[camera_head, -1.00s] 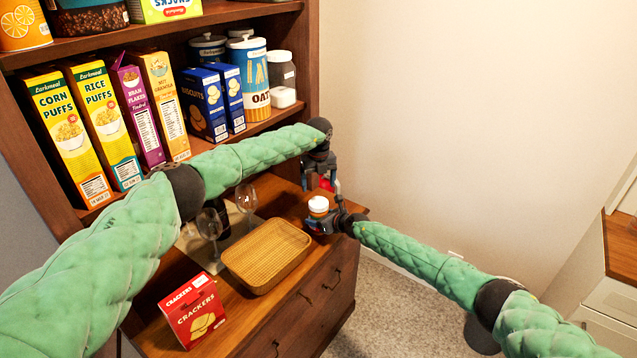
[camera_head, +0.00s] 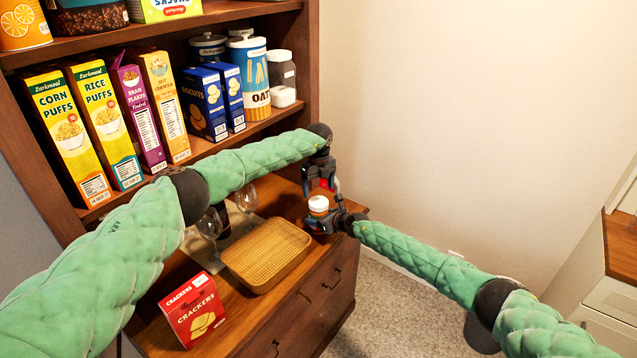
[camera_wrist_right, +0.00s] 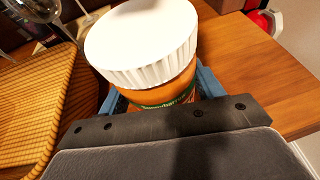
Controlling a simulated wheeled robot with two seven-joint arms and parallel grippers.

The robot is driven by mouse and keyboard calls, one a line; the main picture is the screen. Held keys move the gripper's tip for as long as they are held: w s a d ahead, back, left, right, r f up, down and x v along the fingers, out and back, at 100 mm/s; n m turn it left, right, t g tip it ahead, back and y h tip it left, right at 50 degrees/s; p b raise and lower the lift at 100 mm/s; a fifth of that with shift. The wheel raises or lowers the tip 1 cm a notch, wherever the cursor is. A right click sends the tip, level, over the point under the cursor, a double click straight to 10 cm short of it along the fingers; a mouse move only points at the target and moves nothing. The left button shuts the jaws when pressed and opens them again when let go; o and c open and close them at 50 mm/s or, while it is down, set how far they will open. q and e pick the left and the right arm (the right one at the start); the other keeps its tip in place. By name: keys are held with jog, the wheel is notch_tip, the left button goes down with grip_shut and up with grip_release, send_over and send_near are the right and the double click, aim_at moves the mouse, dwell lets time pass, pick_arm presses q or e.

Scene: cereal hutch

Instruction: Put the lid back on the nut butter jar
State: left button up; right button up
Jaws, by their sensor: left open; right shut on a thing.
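The nut butter jar (camera_head: 318,212) stands upright on the right end of the wooden counter. In the right wrist view its orange body (camera_wrist_right: 180,88) shows below the lid. The white ribbed lid (camera_wrist_right: 140,42) rests on top of the jar's mouth; it also shows in the head view (camera_head: 318,203). I cannot tell whether it is fully seated. My right gripper (camera_wrist_right: 160,95) is shut around the jar body, its blue fingers on either side. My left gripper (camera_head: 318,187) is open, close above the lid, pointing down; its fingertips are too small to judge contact.
A wicker tray (camera_head: 266,256) lies left of the jar, with wine glasses (camera_head: 246,197) behind it. A red crackers box (camera_head: 193,310) stands at the front left. Cereal boxes (camera_head: 110,120) and canisters fill the shelf above. The counter's right edge is close to the jar.

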aim_at(318, 201)
pick_arm(q)
jog(key=shift+f, duration=2.95)
jog(key=c, duration=1)
jog(key=m, duration=0.8)
jog(key=shift+m, duration=0.3)
jog(key=m, duration=0.9)
jog(key=shift+m, duration=0.3)
jog(key=o, duration=1.1)
jog(key=shift+c, duration=0.2)
